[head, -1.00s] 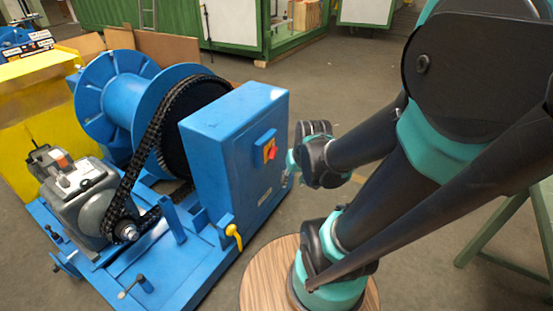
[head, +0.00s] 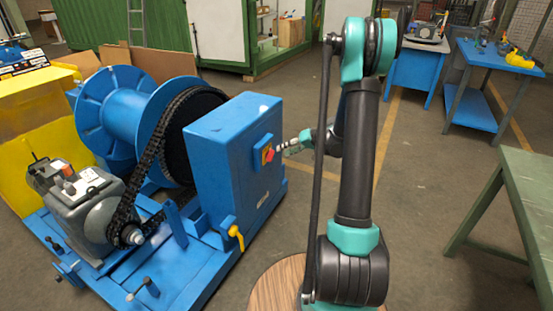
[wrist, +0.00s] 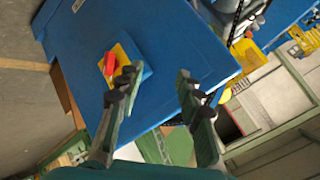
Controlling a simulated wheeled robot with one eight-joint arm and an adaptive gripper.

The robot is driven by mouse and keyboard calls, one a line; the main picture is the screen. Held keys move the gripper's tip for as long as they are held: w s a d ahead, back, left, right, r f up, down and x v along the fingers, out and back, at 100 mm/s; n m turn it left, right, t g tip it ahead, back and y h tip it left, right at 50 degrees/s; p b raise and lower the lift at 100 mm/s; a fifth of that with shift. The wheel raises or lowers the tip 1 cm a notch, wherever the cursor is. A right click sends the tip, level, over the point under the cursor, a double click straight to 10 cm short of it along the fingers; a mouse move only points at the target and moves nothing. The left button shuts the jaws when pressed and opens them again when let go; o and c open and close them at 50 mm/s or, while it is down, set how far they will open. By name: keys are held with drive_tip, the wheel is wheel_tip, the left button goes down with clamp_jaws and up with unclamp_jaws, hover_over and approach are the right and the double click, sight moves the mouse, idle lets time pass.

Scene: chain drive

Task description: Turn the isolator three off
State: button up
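The isolator is a red knob on a yellow plate (head: 267,154), fixed to the right-hand face of a blue cabinet (head: 228,137). In the wrist view the red knob (wrist: 110,64) shows left of centre, its yellow plate tilted. My gripper (head: 285,147) is just right of the isolator in the head view, pointing at it. In the wrist view my gripper (wrist: 157,74) is open with nothing between its fingers. The left finger overlaps the isolator's right side and partly hides the plate; the right finger is over bare cabinet. I cannot tell whether it touches.
A yellow handle (head: 236,234) sticks out at the cabinet's lower corner. The chain (head: 145,175), blue drum (head: 115,115) and grey motor (head: 80,205) stand to the left. A green table (head: 530,190) is at the right. The floor behind my arm is open.

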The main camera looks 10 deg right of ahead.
drive_tip(key=w+d+f+t+y, duration=0.2)
drive_tip(key=w+d+f+y, duration=0.1)
drive_tip(key=w+d+f, duration=0.4)
drive_tip(key=n+t+y, duration=0.1)
drive_tip(key=t+y, duration=0.2)
approach(271, 156)
drive_tip(key=x, duration=0.7)
drive_tip(key=shift+w, duration=0.45)
drive_tip(key=shift+d, duration=0.15)
drive_tip(key=shift+c, duration=0.5)
drive_tip(key=shift+f, duration=0.1)
clamp_jaws()
